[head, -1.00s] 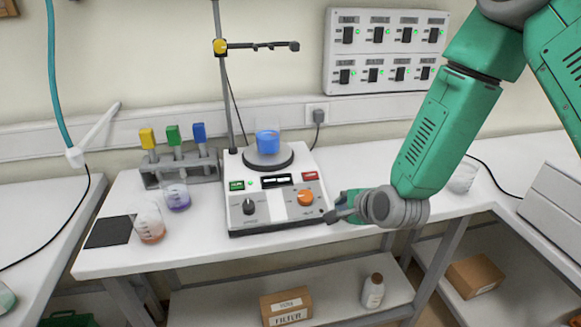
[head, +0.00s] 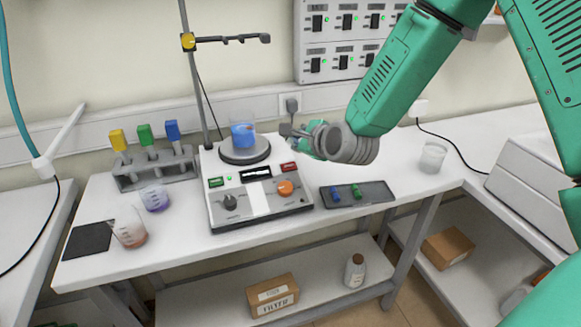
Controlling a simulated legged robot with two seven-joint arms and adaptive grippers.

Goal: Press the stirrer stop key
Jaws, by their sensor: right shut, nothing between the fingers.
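The stirrer (head: 262,207) is a white and dark box on the bench, with a beaker of blue liquid (head: 243,134) on its round plate. Its sloped front has a green key (head: 216,182) at the left, a dark display, a red key (head: 289,167) at the right, a black knob (head: 230,202) and an orange knob (head: 285,188). The key labels are too small to read surely. My right gripper (head: 285,130) is shut and empty, pointing left, above and behind the red key and apart from it. My left gripper is out of view.
A grey tray (head: 375,193) with a blue and a green item lies right of the stirrer. A rack (head: 150,171) with coloured-top holders and two beakers stand left. A stand rod (head: 194,85) rises behind the stirrer. An empty beaker (head: 432,157) stands at the right.

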